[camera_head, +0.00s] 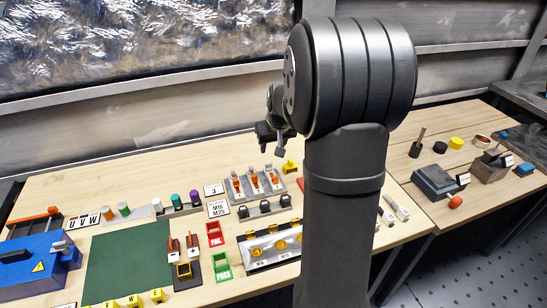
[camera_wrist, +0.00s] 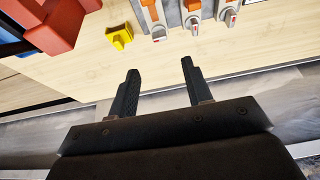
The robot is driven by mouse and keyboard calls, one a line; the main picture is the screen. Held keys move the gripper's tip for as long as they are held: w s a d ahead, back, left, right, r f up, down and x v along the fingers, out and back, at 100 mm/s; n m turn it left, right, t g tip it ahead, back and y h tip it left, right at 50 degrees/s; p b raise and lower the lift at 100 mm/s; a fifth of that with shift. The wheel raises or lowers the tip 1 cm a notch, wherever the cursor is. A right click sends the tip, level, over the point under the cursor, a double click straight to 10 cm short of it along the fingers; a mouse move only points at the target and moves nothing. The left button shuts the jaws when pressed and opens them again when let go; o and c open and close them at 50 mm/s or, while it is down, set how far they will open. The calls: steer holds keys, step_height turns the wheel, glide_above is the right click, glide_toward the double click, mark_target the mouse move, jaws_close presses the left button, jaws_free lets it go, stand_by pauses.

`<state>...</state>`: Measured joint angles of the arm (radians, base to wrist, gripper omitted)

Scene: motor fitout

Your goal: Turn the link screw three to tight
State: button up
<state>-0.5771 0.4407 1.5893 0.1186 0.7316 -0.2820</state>
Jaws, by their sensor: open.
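A grey plate (camera_head: 270,192) carries three units with orange parts and grey lever-like pieces: a left one (camera_head: 238,187), a middle one (camera_head: 256,182) and a right one (camera_head: 275,180). They also show at the top edge of the wrist view, cut off by the frame: one unit (camera_wrist: 155,22), another (camera_wrist: 192,16) and a third (camera_wrist: 229,12). I cannot tell which bears link screw three; no screw head is clear. My gripper (camera_wrist: 158,66) is open and empty, its fingers apart from the units. In the head view my gripper (camera_head: 272,143) hangs above and behind the plate.
A yellow piece (camera_wrist: 120,37) lies beside the plate. A green mat (camera_head: 128,258), red tray (camera_head: 215,234), green tray (camera_head: 222,267) and blue box (camera_head: 35,270) occupy the front left. My arm hides part of the table.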

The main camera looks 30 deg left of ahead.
mark_target(269, 163)
steer(key=x, duration=1.1)
steer(key=shift+r, duration=0.1)
steer(key=c, duration=1)
